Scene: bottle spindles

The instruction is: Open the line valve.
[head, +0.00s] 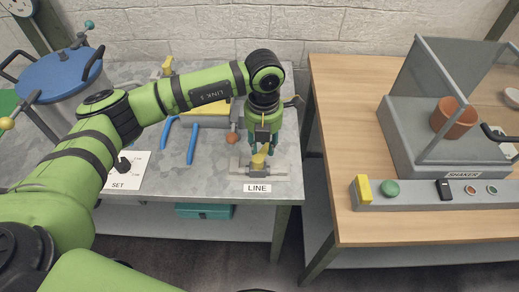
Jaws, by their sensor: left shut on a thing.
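The line valve (258,171) sits near the front right edge of the grey metal bench, behind a white label reading LINE (257,188). It has a grey body with pipe stubs and a yellow handle (258,160) on top. My left gripper (260,151) points down from above and is shut on the yellow handle. The fingers partly hide the handle, so its exact angle is hard to tell. My right gripper is not in view.
A blue-lidded pot (55,74) stands at the bench's back left. Right, across a gap, a wooden table (340,130) holds the shaker (440,160) with a brown pot (453,117).

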